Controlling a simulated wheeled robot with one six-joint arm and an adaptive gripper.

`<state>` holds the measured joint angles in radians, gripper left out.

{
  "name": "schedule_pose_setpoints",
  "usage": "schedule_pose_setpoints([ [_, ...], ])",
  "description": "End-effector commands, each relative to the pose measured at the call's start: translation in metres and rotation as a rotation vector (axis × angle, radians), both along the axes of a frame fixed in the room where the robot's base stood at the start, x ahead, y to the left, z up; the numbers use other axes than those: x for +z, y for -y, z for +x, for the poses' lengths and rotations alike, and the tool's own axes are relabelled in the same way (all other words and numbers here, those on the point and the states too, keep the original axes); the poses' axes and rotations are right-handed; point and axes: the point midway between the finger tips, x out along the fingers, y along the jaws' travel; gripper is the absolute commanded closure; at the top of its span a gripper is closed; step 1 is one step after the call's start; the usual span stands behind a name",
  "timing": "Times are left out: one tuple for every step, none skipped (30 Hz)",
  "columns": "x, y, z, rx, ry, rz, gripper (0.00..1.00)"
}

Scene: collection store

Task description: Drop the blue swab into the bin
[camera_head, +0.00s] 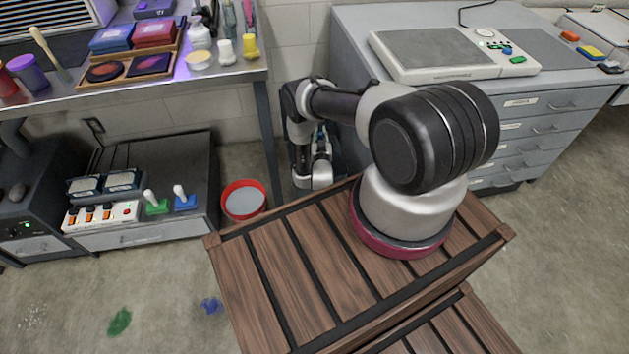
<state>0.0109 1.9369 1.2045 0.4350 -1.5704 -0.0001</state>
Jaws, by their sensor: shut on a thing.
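My gripper (312,180) hangs pointing down beyond the far edge of the wooden crate top, between the bench and the grey drawer cabinet. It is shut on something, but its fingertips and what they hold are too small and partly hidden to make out. I cannot clearly pick out the blue swab. A round red bin-like container (228,207) with a pale grey inside stands on the floor left of my gripper, apart from it. A dark blue-grey container (337,158) shows partly behind my gripper; I cannot tell if it is the bin.
The slatted wooden crate top (262,280) fills the front. A metal bench (180,82) stands at back left, a drawer cabinet (545,125) at back right. A low unit with switches (135,238) stands left. The floor has a blue patch (211,306) and a green patch (120,321).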

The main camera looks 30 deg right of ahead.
Motion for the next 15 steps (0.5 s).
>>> schedule_pose_setpoints([
  [0.0002,0.0000,0.0000,0.000,0.000,0.000,1.00],
  [0.0002,0.0000,0.0000,0.000,0.000,0.000,0.80],
  [0.0002,0.0000,0.0000,0.000,0.000,0.000,0.72],
  [0.0002,0.0000,0.0000,0.000,0.000,0.000,0.67],
  [0.0002,0.0000,0.0000,0.000,0.000,0.000,0.61],
  [0.0002,0.0000,0.0000,0.000,0.000,0.000,0.58],
  [0.0002,0.0000,0.0000,0.000,0.000,0.000,0.58],
  [0.0002,0.0000,0.0000,0.000,0.000,0.000,0.58],
  [0.0003,0.0000,0.0000,0.000,0.000,0.000,0.58],
  [0.0003,0.0000,0.0000,0.000,0.000,0.000,0.58],
  [0.0003,0.0000,0.0000,0.000,0.000,0.000,0.58],
  [0.0003,0.0000,0.0000,0.000,0.000,0.000,0.58],
  [0.0002,0.0000,-0.0001,0.000,0.000,0.000,0.58],
  [0.0002,-0.0001,-0.0003,0.000,0.000,0.000,0.58],
  [0.0001,-0.0007,-0.0011,0.000,-0.001,0.000,0.58],
])
